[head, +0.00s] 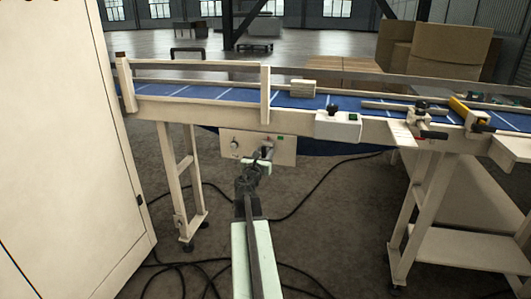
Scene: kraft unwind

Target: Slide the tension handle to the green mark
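A cream control panel (285,157) hangs under the conveyor's front rail, with a small round knob (235,144) on its left part. A small green mark (281,137) shows near the panel's upper right. My arm reaches forward from the bottom middle, and my gripper (266,153) is in front of the panel, below and left of the green mark. My gripper and wrist cover the middle of the panel. I cannot make out the tension handle there, nor whether my gripper touches or holds anything. The fingers are too small to tell open from shut.
The blue conveyor belt (225,93) runs above the panel. A white box (340,126) with a black knob and green patch is to the right, and a red lever (432,135) farther right. A large cream cabinet (70,150) stands left. Black cables (305,205) lie on the floor.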

